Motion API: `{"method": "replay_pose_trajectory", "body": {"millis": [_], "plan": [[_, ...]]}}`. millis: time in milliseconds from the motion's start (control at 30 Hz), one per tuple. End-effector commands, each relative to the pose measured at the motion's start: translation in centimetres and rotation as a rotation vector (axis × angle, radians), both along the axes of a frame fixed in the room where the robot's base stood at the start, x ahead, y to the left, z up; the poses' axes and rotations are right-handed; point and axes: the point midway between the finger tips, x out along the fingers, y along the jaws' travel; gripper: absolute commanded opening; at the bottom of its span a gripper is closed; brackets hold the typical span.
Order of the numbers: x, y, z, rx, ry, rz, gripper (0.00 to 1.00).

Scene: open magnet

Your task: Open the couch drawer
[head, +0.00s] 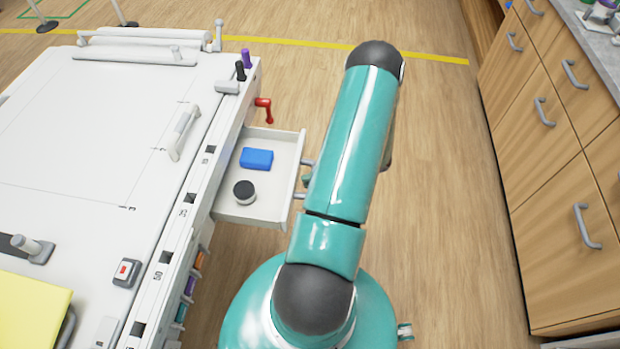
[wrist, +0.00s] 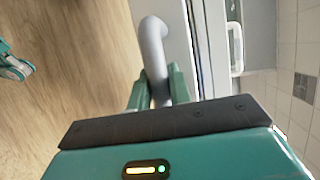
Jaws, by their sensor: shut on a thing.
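The couch drawer (head: 282,190) is a white tray pulled out from the side of the white couch (head: 60,130) in the head view. A blue block (head: 257,159) and a dark round container (head: 244,192) lie in it. The drawer's grey handle (head: 300,196) is mostly hidden behind my teal arm in the head view. In the wrist view the grey curved handle (wrist: 153,50) passes between the fingers of my gripper (wrist: 158,88), which is shut on it. My gripper is hidden in the head view.
A red lever (head: 265,110) sticks out of the couch side beyond the drawer. Wooden cabinets (head: 560,170) with grey handles stand along the right. The wooden floor (head: 440,200) between my arm and the cabinets is clear. A yellow cushion (head: 30,315) lies at lower left.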

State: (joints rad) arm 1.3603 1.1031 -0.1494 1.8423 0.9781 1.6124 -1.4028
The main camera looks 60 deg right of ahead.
Motion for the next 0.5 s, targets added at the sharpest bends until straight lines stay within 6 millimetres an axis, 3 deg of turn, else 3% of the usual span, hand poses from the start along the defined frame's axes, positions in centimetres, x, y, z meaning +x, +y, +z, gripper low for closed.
{"method": "replay_pose_trajectory", "body": {"millis": [67, 100, 167, 500], "plan": [[0.06, -0.10, 0.06, -0.002, -0.001, -0.002, 0.00], [0.06, -0.10, 0.06, -0.002, -0.001, -0.002, 0.28], [0.06, -0.08, 0.05, -0.002, -0.001, -0.001, 0.39], [-0.08, -0.17, 0.05, -0.002, 0.000, -0.001, 0.41]]}}
